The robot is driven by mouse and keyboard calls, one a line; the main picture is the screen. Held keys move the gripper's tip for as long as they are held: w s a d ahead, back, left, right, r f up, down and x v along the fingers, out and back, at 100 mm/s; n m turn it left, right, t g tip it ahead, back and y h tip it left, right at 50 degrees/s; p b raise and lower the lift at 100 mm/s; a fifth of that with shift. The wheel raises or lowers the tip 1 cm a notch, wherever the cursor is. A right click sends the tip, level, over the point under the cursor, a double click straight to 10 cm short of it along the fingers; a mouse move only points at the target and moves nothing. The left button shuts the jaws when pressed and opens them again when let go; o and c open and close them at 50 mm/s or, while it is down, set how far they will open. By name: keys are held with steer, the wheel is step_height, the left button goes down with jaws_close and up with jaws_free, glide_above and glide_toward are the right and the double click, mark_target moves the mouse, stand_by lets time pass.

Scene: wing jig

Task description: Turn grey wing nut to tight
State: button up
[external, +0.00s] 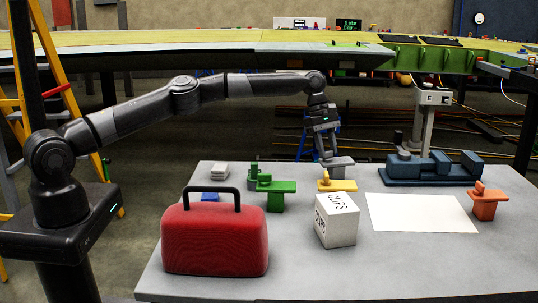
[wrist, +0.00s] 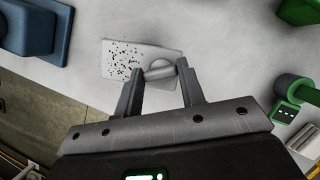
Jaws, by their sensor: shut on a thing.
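The grey clamp (external: 341,161) sits at the back edge of the bench, and its speckled plate (wrist: 125,58) shows in the wrist view. The grey wing nut (wrist: 160,71) is on the right end of that plate. My gripper (wrist: 161,76) reaches down over it, with one finger on each side, shut on the wing nut. In the external view my gripper (external: 326,157) hides the wing nut.
A yellow clamp (external: 340,185) stands just in front, with a green clamp (external: 277,187) to the left. A blue vise (external: 430,168), white sheet (external: 420,212) and orange clamp (external: 486,205) are to the right. A white box (external: 337,222) and red toolbox (external: 215,240) stand nearer.

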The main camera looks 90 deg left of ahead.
steer(key=shift+d+m+g, duration=0.1)
steer(key=shift+m+g, duration=0.4)
steer(key=shift+m, duration=0.7)
steer(key=o, duration=1)
step_height(320, 180, up, 4)
steer(key=shift+w+r, duration=0.1)
steer(key=s+d+r, duration=0.2)
steer(key=d+r, duration=0.4)
steer(key=d, duration=0.5)
steer(key=shift+d+r, duration=0.15)
steer(key=shift+r, duration=0.25)
